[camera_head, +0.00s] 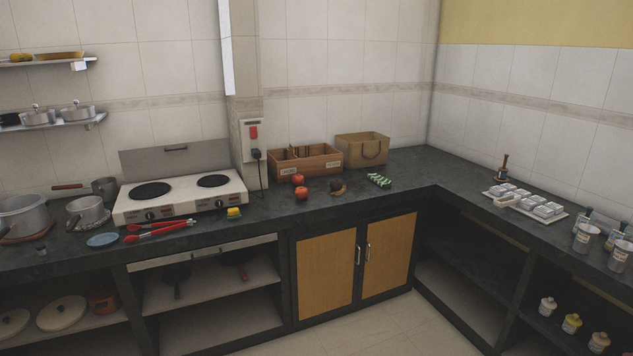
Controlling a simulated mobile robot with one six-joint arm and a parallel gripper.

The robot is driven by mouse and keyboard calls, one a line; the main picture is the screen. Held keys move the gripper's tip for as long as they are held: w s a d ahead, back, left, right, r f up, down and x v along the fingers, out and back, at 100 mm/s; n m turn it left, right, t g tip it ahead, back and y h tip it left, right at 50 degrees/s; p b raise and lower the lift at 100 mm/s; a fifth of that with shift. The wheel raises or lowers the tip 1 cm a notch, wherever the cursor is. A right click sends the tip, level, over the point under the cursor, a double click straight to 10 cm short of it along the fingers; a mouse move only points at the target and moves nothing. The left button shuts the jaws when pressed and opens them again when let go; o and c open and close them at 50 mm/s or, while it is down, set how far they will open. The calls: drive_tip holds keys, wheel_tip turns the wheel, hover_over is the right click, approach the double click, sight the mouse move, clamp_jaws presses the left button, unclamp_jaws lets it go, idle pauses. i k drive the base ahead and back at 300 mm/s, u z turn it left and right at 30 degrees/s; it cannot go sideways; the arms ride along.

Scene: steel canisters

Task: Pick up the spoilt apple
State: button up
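Two red apples lie on the dark counter in front of the wooden crate, one farther back (298,180) and one nearer the front (302,193). Just right of them is a small dark brown lump (336,186), which may be the spoilt apple; it is too small to tell for sure. A brownish curved piece seems to lie against it. My gripper is not in view.
A green-and-white row of small items (379,181) lies to the right. The counter corner is clear.

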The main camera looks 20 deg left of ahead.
sight(336, 185)
drive_tip(key=u, duration=0.35)
drive_tip(key=i, duration=0.85)
drive_tip(key=u, duration=0.85)
drive_tip(key=i, duration=0.55)
drive_tip(key=u, duration=0.75)
drive_tip(key=i, duration=0.6)
drive_tip(key=u, duration=0.35)
